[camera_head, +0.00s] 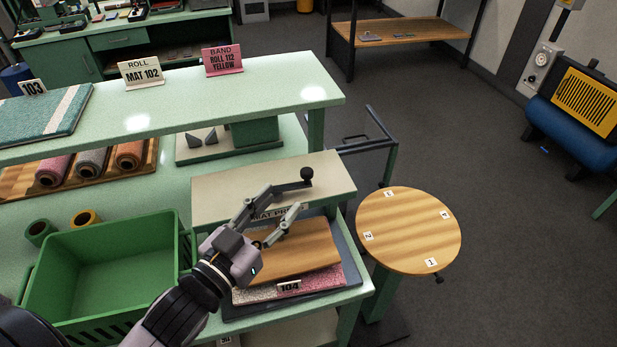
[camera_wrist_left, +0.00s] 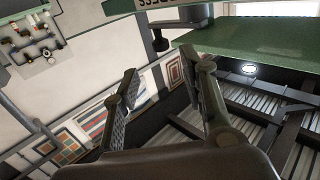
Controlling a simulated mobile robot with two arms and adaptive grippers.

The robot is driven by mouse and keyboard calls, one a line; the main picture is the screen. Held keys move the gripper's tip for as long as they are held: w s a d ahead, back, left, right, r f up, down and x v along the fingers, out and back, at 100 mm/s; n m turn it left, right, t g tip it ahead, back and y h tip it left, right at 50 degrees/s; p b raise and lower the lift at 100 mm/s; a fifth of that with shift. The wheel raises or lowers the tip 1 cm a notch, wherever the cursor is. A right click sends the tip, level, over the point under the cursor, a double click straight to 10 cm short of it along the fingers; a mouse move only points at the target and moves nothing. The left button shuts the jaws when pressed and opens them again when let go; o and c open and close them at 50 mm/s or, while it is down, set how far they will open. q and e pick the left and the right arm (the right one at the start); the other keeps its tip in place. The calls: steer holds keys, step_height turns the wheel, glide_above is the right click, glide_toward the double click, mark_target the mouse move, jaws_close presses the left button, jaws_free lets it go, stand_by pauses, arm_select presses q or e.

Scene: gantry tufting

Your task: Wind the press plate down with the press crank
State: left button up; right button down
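The mat press (camera_head: 235,205) has a beige top beam with the press crank on it, a dark arm ending in a black knob (camera_head: 306,173). The wooden press plate (camera_head: 295,250) is below the beam, over a pink and speckled mat (camera_head: 325,281) tagged 104. My left gripper (camera_head: 285,197) is over the beam's front side, just short of the knob. Its fingers are apart and empty. In the left wrist view the knob (camera_wrist_left: 160,44) shows beyond the gap between the open fingers (camera_wrist_left: 168,68). The gripper hides part of the beam's label. My right gripper is not in view.
A green crate (camera_head: 115,270) stands left of the press. A raised green shelf (camera_head: 180,105) with signs and a teal mat runs behind. A round wooden table (camera_head: 405,230) with number tags stands to the right, and open floor lies beyond it.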

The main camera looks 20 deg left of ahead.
mark_target(303, 176)
arm_select(q)
steer(key=b+x, duration=0.2)
steer(key=x, duration=0.1)
steer(key=shift+w+f, duration=0.15)
steer(key=shift+w, duration=0.05)
steer(key=x, duration=0.3)
steer(key=p+x, duration=0.1)
steer(key=x, duration=0.1)
steer(key=shift+w+r, duration=0.2)
steer(key=shift+r, duration=0.05)
steer(key=shift+w+d, duration=0.2)
steer(key=shift+w, duration=0.4)
steer(key=shift+w+f, duration=0.1)
steer(key=shift+w, duration=0.05)
steer(key=c, duration=0.8)
jaws_close()
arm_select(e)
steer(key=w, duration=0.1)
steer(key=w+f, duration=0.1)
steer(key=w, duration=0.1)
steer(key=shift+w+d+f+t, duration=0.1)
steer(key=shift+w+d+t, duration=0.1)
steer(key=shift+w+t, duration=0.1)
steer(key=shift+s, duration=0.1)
